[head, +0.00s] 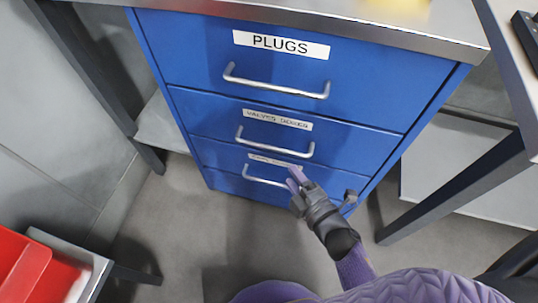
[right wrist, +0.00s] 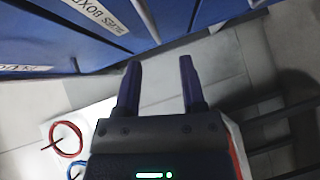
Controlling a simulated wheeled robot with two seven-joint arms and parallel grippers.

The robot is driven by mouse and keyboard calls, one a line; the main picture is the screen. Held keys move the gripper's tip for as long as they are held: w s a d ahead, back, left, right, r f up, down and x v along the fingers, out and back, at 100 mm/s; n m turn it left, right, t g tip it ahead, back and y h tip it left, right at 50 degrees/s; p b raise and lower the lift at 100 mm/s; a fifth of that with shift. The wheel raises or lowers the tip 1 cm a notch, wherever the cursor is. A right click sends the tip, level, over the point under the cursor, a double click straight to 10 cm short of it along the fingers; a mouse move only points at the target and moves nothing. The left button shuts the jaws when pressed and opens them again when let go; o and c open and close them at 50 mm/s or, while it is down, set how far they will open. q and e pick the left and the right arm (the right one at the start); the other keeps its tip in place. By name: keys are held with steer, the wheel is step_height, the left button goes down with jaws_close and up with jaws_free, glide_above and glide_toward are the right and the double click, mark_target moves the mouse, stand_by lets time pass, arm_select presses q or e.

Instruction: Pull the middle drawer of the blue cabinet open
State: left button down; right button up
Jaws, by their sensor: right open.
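The blue cabinet (head: 185,75) stands in front of me with its drawers stacked. The middle drawer (head: 215,125) carries a white label (head: 277,119) and a silver bar handle (head: 273,149). It looks closed and flush with the drawers around it. My right gripper (head: 294,180) is low in front of the cabinet, below the middle handle and near the right end of the lowest visible handle. In the right wrist view its two fingers (right wrist: 160,65) are apart with nothing between them. The cabinet front (right wrist: 180,15) is beyond the fingertips. My left gripper is not in view.
The top drawer (head: 190,50) is labelled PLUGS and has its own handle (head: 275,88). A lower drawer has a handle (head: 262,181). A red bin (head: 25,265) is at lower left. Dark table legs (head: 455,190) stand right of the cabinet. Floor (head: 215,230) before it is clear.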

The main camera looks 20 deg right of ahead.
mark_target(271, 146)
steer(key=shift+n, duration=0.3)
steer(key=b+x, duration=0.1)
steer(key=x, duration=0.5)
steer(key=r+b+x, duration=0.1)
steer(key=x, duration=0.3)
steer(key=shift+w+a+b, duration=0.1)
steer(key=shift+w+b, duration=0.05)
steer(key=shift+b, duration=0.2)
steer(key=c, duration=0.6)
jaws_close()
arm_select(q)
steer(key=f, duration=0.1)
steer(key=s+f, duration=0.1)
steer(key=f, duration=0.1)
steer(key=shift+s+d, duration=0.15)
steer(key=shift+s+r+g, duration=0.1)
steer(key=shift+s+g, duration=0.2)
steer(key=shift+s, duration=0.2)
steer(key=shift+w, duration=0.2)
